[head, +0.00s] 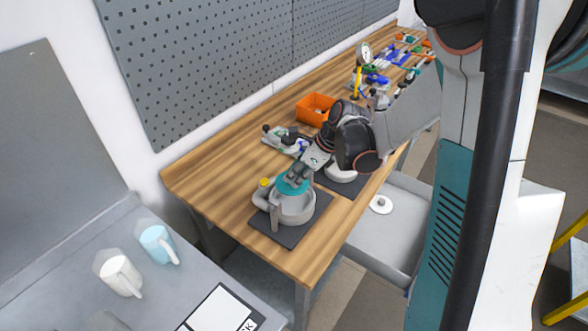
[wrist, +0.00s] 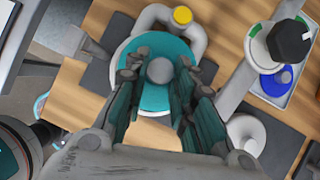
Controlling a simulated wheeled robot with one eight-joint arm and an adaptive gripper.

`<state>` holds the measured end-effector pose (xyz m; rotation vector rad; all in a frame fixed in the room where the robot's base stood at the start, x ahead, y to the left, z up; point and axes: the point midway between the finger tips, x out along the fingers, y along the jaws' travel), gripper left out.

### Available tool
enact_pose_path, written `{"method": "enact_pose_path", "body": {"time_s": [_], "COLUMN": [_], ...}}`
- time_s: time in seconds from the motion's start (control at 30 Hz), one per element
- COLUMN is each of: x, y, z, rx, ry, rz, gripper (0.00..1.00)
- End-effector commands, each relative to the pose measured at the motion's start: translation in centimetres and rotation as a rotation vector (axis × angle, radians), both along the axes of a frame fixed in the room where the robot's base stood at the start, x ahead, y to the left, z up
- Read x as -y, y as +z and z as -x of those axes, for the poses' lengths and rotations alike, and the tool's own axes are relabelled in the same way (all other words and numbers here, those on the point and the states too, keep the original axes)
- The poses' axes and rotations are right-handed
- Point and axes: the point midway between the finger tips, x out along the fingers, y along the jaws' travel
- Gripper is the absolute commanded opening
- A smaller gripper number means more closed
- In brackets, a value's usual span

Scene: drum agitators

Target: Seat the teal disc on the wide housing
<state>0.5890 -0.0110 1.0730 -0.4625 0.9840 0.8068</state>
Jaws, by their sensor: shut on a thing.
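The teal disc (head: 291,187) is at the top of the wide grey housing (head: 297,211), which has a side pipe and a yellow cap. My gripper (head: 297,174) is above the disc, pointing down. In the wrist view the disc (wrist: 152,99) fills much of the housing's round opening, and my gripper's fingers (wrist: 158,82) are closed about its grey central knob (wrist: 160,70). The housing's pipe arm (wrist: 198,38) curves around the far side. I cannot tell whether the disc touches the rim or sits slightly above it.
The housing stands on a dark mat (head: 318,207) near the bench's front end. A second, pale housing (head: 341,174) stands behind my gripper. An orange bin (head: 314,109) and a tray of parts (head: 283,140) lie farther back. Two mugs stand on the grey table at left.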

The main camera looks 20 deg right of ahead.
Motion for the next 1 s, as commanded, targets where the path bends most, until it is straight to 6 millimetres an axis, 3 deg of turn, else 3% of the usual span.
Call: {"method": "enact_pose_path", "body": {"time_s": [0.7, 1.0], "x": [0.0, 0.0], "y": [-6.6, -7.1], "z": [0.0, 0.0], "rx": [0.000, 0.000], "ry": [0.000, 0.000], "rz": [0.000, 0.000], "gripper": [0.00, 0.00]}}
